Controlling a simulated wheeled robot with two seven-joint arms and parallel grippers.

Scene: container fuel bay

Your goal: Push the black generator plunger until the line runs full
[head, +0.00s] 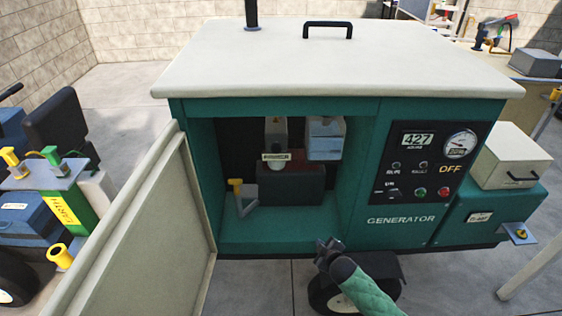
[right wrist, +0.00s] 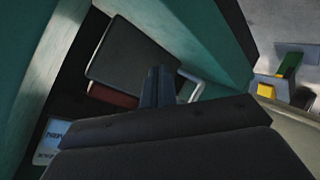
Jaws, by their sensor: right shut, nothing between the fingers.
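The green generator (head: 400,222) stands in front of me with its side compartment open. Inside hang a pale grey unit with a label (head: 276,140) and a blue-grey box (head: 325,138). A dark box (head: 290,186) sits below them, beside a grey bracket with a yellow knob (head: 236,186). I cannot make out a black plunger for certain. My right gripper (head: 326,248) is shut and empty, in front of the compartment's lower edge. In the right wrist view its closed fingers (right wrist: 157,84) point toward a dark block (right wrist: 130,58). My left gripper is not in view.
The open door panel (head: 140,240) stands left of the compartment. The control panel (head: 432,164) is right of the opening; its display shows 427. A cart with yellow and green fittings (head: 62,200) stands at the left. A wheel (head: 325,292) is below the generator.

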